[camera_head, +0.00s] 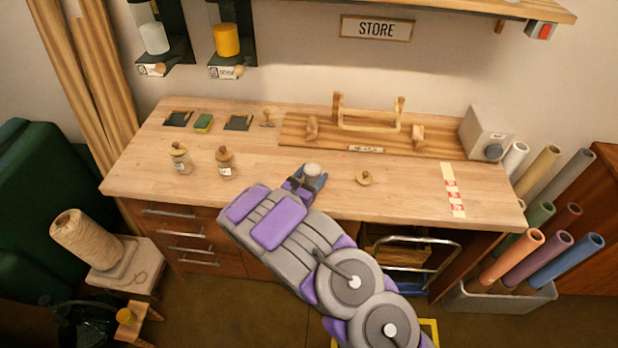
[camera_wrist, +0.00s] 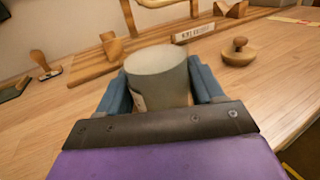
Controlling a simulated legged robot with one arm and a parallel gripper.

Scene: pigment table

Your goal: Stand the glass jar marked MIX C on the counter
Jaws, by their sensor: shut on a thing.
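My gripper (camera_head: 306,180) is over the front middle of the counter (camera_head: 270,189). In the wrist view its two blue fingers (camera_wrist: 161,84) are shut on a grey cylindrical jar (camera_wrist: 158,66), one on each side. The jar looks upright, and its top also shows in the head view (camera_head: 313,169). A label edge shows low on its left side, but no marking is readable. I cannot tell whether its base touches the counter. Two stoppered jars, one left (camera_head: 180,159) and one right (camera_head: 225,164), stand to the left; their labels are too small to read.
A round wooden knobbed lid (camera_head: 364,178) lies right of my gripper, also in the wrist view (camera_wrist: 238,54). A wooden rack (camera_head: 300,142) runs behind. A grey box (camera_head: 486,131) and a red-and-white strip (camera_head: 453,187) are at the right. Bare counter lies between the jars and my gripper.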

